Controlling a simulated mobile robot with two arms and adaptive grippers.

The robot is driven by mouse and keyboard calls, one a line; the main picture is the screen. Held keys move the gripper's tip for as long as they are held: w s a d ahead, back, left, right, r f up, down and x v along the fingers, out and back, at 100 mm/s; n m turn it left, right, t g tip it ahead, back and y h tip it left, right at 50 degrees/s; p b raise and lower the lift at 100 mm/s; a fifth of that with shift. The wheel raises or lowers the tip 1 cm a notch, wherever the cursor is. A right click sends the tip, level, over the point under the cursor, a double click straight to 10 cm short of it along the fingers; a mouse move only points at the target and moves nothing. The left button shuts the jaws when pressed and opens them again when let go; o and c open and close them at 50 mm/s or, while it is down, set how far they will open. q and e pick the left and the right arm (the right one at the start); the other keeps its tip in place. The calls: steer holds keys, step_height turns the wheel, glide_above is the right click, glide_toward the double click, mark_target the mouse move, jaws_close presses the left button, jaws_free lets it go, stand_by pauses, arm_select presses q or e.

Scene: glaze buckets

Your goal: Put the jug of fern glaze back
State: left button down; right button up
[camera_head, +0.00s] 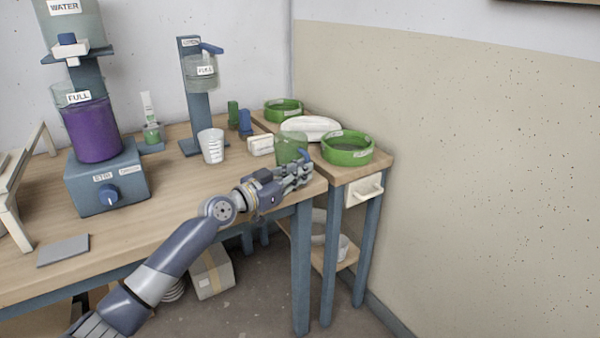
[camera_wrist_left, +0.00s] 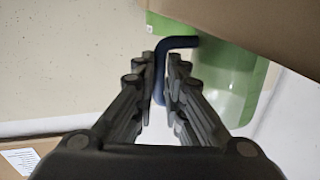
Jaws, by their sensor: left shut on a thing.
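The jug (camera_head: 291,147) is a see-through vessel with green in it, near the right end of the workbench. It also shows in the left wrist view (camera_wrist_left: 228,85), with its dark blue handle (camera_wrist_left: 180,42). My left gripper (camera_head: 303,172) is at the jug's near right side, shut on the handle. In the left wrist view its two fingers (camera_wrist_left: 160,75) stand on either side of the handle. I cannot tell whether the jug touches the bench or hangs just above it. My right gripper is in neither view.
Two green tubs (camera_head: 347,150) (camera_head: 284,109) and a white dish (camera_head: 310,127) stand on the small side table (camera_head: 378,168). A white cup (camera_head: 211,146), a stirrer with a purple vessel (camera_head: 92,130) and a blue stand (camera_head: 199,100) are on the workbench (camera_head: 180,190). The bench front is mostly clear.

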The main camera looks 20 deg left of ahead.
arm_select(q)
steer(key=shift+r, duration=0.1)
steer(key=c, duration=1.7)
jaws_free()
steer(key=shift+o, duration=0.2)
